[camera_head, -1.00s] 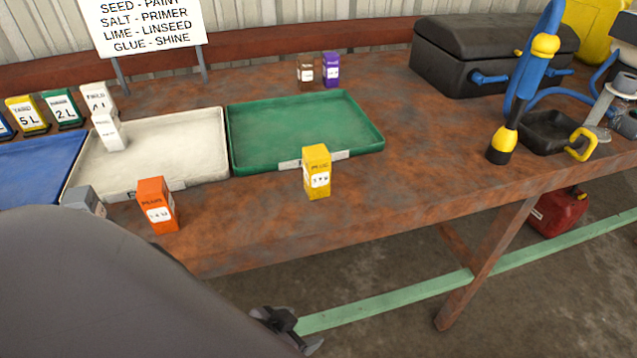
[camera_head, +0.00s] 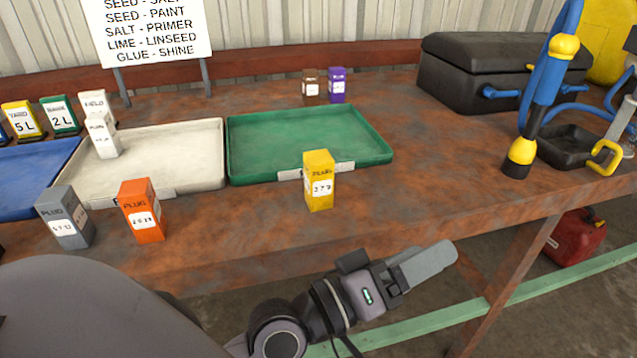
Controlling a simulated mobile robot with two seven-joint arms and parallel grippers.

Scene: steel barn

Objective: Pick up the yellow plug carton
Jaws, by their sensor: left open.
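The yellow plug carton (camera_head: 319,181) stands upright on the rusty workbench, just in front of the green tray (camera_head: 310,148). My left gripper (camera_head: 432,266) is in front of the bench edge, to the right of the carton and nearer to me, apart from it. Its fingers point right and it holds nothing that I can see. The gap between the fingers is hard to make out from this side. My right gripper is not in view.
An orange carton (camera_head: 141,211) and a grey carton (camera_head: 66,217) stand left of the yellow one. A white carton (camera_head: 103,136) stands in the white tray (camera_head: 190,150). A brown and a purple carton (camera_head: 337,86) stand behind the green tray.

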